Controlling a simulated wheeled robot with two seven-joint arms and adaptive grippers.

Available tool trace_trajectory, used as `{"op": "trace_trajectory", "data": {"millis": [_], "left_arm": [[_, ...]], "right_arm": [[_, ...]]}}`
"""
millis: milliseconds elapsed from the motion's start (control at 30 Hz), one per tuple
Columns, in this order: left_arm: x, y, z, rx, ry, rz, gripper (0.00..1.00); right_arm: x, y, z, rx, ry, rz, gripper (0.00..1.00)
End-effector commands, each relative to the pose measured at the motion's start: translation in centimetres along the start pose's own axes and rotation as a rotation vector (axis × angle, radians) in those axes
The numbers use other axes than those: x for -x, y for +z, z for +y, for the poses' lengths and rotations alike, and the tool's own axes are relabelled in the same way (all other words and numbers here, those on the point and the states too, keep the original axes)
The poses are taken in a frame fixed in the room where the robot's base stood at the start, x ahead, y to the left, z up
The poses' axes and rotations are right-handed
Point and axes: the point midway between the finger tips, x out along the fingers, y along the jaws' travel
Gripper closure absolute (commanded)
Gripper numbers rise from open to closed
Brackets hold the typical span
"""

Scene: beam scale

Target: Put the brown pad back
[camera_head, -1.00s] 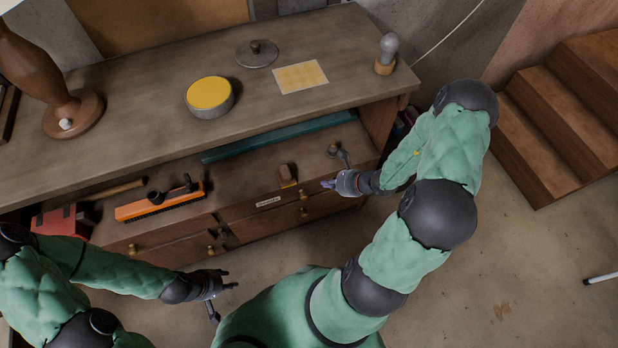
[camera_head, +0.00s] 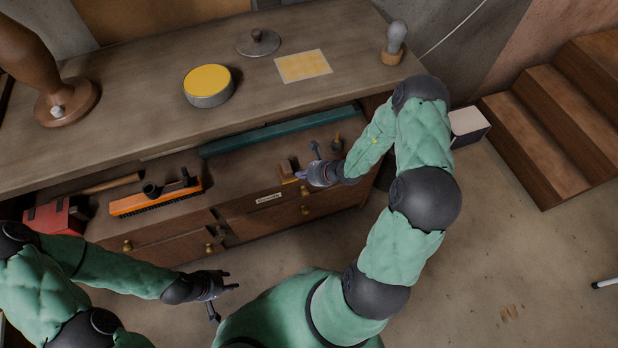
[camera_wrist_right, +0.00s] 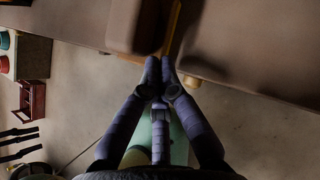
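The brown pad (camera_head: 284,168) appears to be the small brown block with a tan wooden part. It stands on the lower level of the bench, above the labelled drawer; in the right wrist view its dark brown body (camera_wrist_right: 135,26) is at the top centre. My right gripper (camera_head: 307,164) is just right of it, fingers spread, nothing visibly held. In the right wrist view two fingertips (camera_wrist_right: 160,64) lie close to the block's lower edge; I cannot tell whether they touch it. My left gripper (camera_head: 226,300) is open and empty over the floor in front of the drawers.
An orange plane-like tool (camera_head: 155,200) and a red box (camera_head: 55,215) are left on the lower level. A teal bar (camera_head: 275,132) lies behind. The upper top holds a yellow-topped round tin (camera_head: 208,86), a lid (camera_head: 258,42), yellow paper (camera_head: 303,66) and a bulb-shaped tool (camera_head: 394,45).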

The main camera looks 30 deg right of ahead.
Motion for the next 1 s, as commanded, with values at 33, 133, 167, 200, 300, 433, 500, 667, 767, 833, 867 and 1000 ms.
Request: {"op": "trace_trajectory", "data": {"millis": [33,133,167,200,300,433,500,667,767,833,867,1000], "left_arm": [[0.0,0.0,0.0,0.000,0.000,0.000,0.60],[0.0,0.0,0.0,0.000,0.000,0.000,0.60],[0.0,0.0,0.0,0.000,0.000,0.000,0.60],[0.0,0.0,0.0,0.000,0.000,0.000,0.60],[0.0,0.0,0.0,0.000,0.000,0.000,0.60],[-0.2,0.0,-0.1,0.000,0.000,0.000,0.60],[-0.5,0.0,-0.2,0.000,0.000,0.000,0.60],[-1.2,-0.1,-0.4,0.000,0.000,0.000,0.60],[-1.6,-0.1,-0.6,0.000,0.000,0.000,0.60],[-1.7,-0.1,-0.6,0.000,0.000,0.000,0.60],[-1.8,-0.1,-0.6,0.000,0.000,0.000,0.60],[-1.7,-0.1,-0.6,0.000,0.000,0.000,0.60]], "right_arm": [[-0.1,0.1,0.0,0.000,0.000,0.000,1.00],[-0.1,0.1,0.0,0.000,0.000,0.000,1.00],[-0.1,0.1,0.0,0.000,0.000,0.000,1.00],[-0.1,0.1,0.0,0.000,0.000,0.000,1.00],[-0.1,0.1,0.0,0.000,0.000,0.000,1.00],[-0.5,0.4,0.0,0.002,0.001,0.000,1.00],[-1.2,1.0,0.1,0.006,0.003,0.000,1.00],[-3.5,3.2,0.1,0.006,0.003,-0.001,1.00],[-4.6,4.3,0.1,0.004,0.003,0.000,1.00],[-5.1,4.8,0.1,0.003,0.002,0.001,1.00],[-5.2,5.0,0.1,0.002,0.002,0.001,1.00],[-5.3,5.2,0.1,-0.001,0.002,0.002,1.00]]}}
